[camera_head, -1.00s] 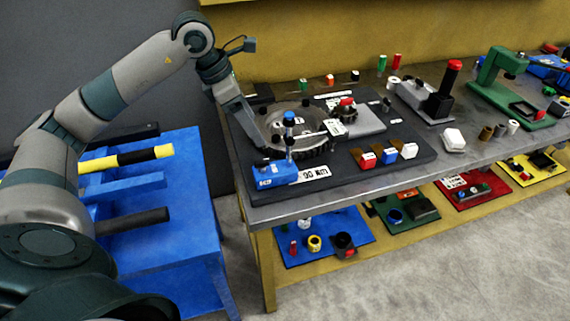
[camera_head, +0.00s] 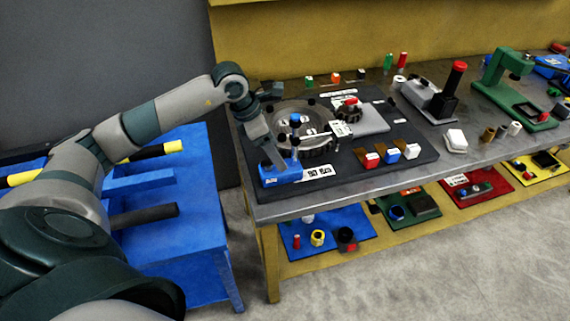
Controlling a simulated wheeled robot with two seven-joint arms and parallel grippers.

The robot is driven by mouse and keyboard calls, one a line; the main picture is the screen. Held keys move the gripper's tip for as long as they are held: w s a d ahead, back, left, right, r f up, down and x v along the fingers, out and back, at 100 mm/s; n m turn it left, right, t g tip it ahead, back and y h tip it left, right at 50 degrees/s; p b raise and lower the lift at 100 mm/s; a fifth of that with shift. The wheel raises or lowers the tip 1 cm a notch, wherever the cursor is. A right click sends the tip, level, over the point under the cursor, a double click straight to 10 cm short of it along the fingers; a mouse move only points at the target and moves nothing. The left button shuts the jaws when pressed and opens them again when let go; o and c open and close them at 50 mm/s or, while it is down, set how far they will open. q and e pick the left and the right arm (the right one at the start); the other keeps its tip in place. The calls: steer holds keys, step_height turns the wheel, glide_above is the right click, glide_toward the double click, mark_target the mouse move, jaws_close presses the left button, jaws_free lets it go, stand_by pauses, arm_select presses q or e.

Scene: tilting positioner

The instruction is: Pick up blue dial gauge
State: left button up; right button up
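The blue dial gauge, as I take it, has a blue block base (camera_head: 281,173) at the front left of the dark fixture plate. A dark post with a blue cap rises from the base. My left gripper (camera_head: 280,164) comes in from the left and points down, its tip right beside or over the base and post. Only one long grey side of it shows clearly, so its opening and any contact are hidden. My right gripper is not in view.
A round geared table (camera_head: 318,150) sits just behind the gauge. Red, blue and white small blocks (camera_head: 391,156) stand to its right on the dark plate (camera_head: 345,178). A green press (camera_head: 500,70) stands farther right. A blue stand (camera_head: 215,230) is left of the bench.

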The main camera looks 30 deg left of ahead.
arm_select(q)
steer(key=shift+x, duration=1.05)
steer(key=shift+d+f+p, duration=0.1)
steer(key=shift+f+p, duration=0.55)
steer(key=shift+p, duration=0.35)
steer(key=p+x, duration=0.1)
steer(key=x, duration=0.2)
steer(key=shift+s+p, duration=0.1)
steer(key=shift+p, duration=0.25)
steer(key=shift+f, duration=0.55)
jaws_close()
steer(key=shift+w+r, duration=0.1)
steer(key=shift+w, duration=0.15)
